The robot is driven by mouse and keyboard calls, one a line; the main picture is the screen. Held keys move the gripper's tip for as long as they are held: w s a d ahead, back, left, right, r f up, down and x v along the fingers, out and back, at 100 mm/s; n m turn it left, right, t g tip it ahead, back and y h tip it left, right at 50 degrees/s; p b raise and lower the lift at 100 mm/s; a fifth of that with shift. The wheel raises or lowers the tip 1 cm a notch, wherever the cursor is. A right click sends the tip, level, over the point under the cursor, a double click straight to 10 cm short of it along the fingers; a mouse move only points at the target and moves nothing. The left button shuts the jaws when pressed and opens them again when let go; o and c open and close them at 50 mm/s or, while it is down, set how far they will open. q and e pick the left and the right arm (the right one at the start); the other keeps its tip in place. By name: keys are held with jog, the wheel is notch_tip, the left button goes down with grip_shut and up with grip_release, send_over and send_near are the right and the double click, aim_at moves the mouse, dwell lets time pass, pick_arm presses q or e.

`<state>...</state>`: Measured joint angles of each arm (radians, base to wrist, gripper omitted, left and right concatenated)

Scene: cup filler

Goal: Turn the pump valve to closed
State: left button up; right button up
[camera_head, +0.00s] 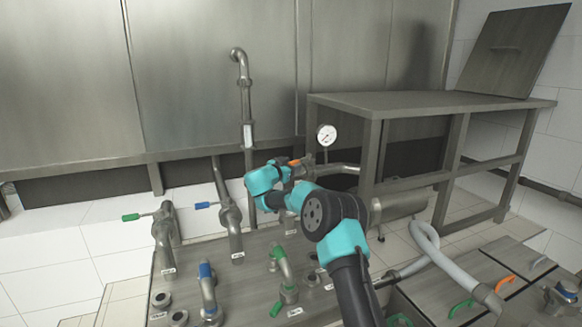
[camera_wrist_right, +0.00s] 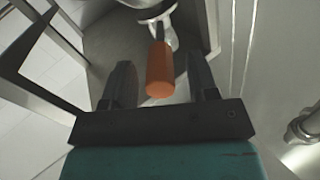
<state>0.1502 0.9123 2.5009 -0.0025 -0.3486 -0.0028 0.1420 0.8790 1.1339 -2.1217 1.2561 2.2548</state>
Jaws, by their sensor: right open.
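The pump valve has an orange handle (camera_wrist_right: 160,70), which lies between the two open fingers of my right gripper (camera_wrist_right: 160,82) in the right wrist view. There are gaps between the handle and the fingers on both sides. The handle meets a metal valve body (camera_wrist_right: 155,12) at the top of that view. In the head view the orange handle (camera_head: 295,163) shows small, just beyond my right gripper (camera_head: 284,168), beside a metal pipe below the round gauge (camera_head: 326,134). The right arm hides part of the pipework there. My left gripper is not in view.
A metal table (camera_head: 430,103) stands behind on the right. Green-handled (camera_head: 131,217) and blue-handled (camera_head: 203,205) valves stand on pipes to the left. A pale hose (camera_head: 425,240) runs at the right. Another orange handle (camera_head: 505,281) lies low at the right.

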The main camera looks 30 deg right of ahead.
jog(key=shift+c, duration=0.5)
grip_shut()
jog(key=shift+a, duration=0.1)
